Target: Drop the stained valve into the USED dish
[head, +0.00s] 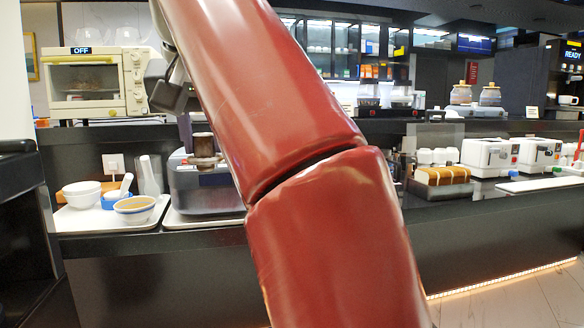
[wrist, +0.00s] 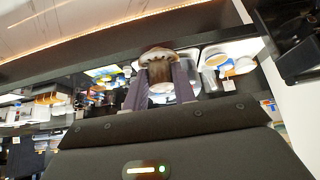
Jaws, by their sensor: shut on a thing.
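In the wrist view my gripper (wrist: 160,82) is shut on a brown, stained-looking piece (wrist: 159,72) with a wider pale-edged end, which I take to be the valve. In the head view the brown piece (head: 204,146) shows in front of the grey machine, left of my red arm, and my dark gripper (head: 203,152) is partly hidden by that arm. I cannot make out any USED lettering, so I cannot tell which dish is meant.
The white tray (head: 80,219) also holds a small blue container (head: 114,200). The grey machine (head: 205,187) stands right of it. A cream oven (head: 98,80) marked OFF sits on the upper shelf. My arm hides the counter's middle.

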